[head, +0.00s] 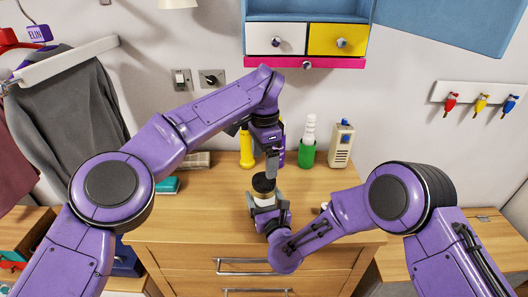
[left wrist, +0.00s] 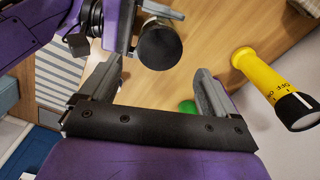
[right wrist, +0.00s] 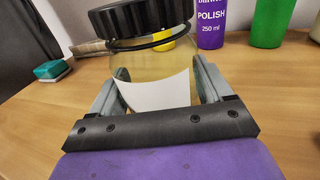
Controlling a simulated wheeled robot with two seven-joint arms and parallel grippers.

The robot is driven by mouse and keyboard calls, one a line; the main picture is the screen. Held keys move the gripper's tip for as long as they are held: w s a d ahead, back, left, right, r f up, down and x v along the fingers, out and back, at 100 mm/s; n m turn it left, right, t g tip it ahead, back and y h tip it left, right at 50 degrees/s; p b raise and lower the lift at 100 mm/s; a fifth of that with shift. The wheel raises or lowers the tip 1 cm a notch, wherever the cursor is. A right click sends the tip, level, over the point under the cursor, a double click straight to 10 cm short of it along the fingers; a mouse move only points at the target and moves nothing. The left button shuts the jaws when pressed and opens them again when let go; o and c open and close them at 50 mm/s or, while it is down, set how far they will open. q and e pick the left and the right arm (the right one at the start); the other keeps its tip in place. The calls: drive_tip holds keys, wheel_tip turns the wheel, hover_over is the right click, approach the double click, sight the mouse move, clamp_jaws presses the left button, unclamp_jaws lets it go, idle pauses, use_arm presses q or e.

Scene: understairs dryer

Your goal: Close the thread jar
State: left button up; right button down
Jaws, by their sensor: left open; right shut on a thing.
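The thread jar is a clear jar with a white label (right wrist: 155,95) and a wide black lid (right wrist: 140,18). The lid sits over the mouth, with a thin dark ring below it; I cannot tell whether it is fully seated. In the head view the lid (head: 263,184) is at the middle of the wooden top. My right gripper (right wrist: 157,88) is shut around the jar's body, one finger on each side. My left gripper (head: 271,160) is open and empty just above the lid. In the left wrist view the lid (left wrist: 160,46) lies beyond the fingers, not between them.
Behind the jar stand a yellow flashlight (head: 246,150), a purple polish bottle (right wrist: 210,22), a green holder (head: 307,153) and a beige device (head: 341,146). A teal sponge (right wrist: 51,69) lies to the left. The wooden top's front left is clear.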

sight(264, 179)
use_arm(q)
wheel_tip(264, 179, down, 6)
drive_tip(key=shift+f, duration=0.1)
drive_tip(key=c, duration=1.1)
